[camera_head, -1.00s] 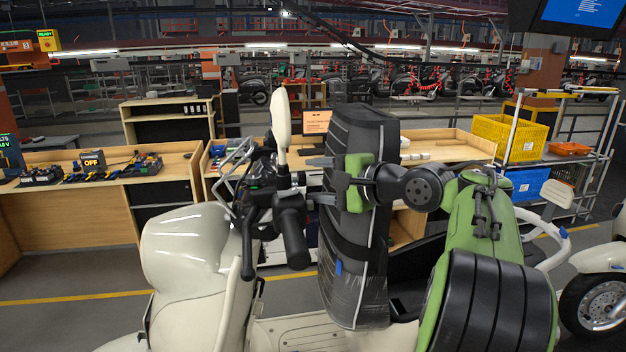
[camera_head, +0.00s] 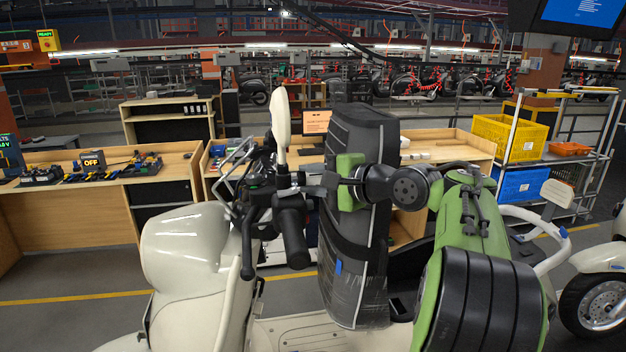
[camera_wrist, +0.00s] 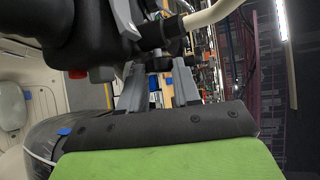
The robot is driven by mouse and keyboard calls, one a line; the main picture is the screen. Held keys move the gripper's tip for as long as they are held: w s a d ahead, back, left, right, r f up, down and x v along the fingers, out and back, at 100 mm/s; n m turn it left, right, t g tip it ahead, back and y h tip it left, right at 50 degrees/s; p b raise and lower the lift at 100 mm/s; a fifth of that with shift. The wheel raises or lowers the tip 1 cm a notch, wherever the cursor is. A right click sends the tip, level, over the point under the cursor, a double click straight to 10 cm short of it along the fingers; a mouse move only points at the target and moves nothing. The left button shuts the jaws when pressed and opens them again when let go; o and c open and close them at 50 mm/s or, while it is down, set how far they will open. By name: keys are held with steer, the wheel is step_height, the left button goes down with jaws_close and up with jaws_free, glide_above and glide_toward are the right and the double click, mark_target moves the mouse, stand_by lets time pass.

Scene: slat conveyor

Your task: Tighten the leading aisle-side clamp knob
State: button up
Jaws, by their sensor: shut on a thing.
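A cream scooter (camera_head: 190,250) stands in front of me with its dark handlebar grip (camera_head: 293,238) and a round mirror on a stem (camera_head: 281,118). My gripper (camera_head: 302,188) reaches in from the right to the dark fittings below the mirror. Its fingers are close together there. In the wrist view, the fingertips (camera_wrist: 160,66) come together on a small dark part beside the handlebar. The clamp knob is mostly hidden between the fingertips, and its turn cannot be read.
The handlebar (camera_wrist: 100,35) is very close to the fingers. Wooden benches (camera_head: 100,210) and a rack with a yellow crate (camera_head: 508,137) stand behind.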

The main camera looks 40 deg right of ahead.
steer(key=shift+f, duration=0.15)
steer(key=shift+w+d+f+n+t+y+b, duration=0.1)
steer(key=shift+f+n+t+y+b, duration=0.25)
steer(key=shift+n+t+y+b, duration=1.8)
steer(key=shift+w+f+n+t+h+b, duration=0.1)
steer(key=shift+f+n+t+b, duration=0.35)
steer(key=shift+n+b, duration=1.95)
steer(key=shift+w+d+f+n+t+y+b, duration=0.15)
steer(key=shift+n+t+y+b, duration=1.1)
steer(key=shift+b, duration=2.4)
steer(key=shift+a+t, duration=0.1)
steer(key=shift+t, duration=0.15)
steer(key=o, duration=1.1)
steer(key=shift+c, duration=0.2)
steer(key=shift+s+r, duration=0.1)
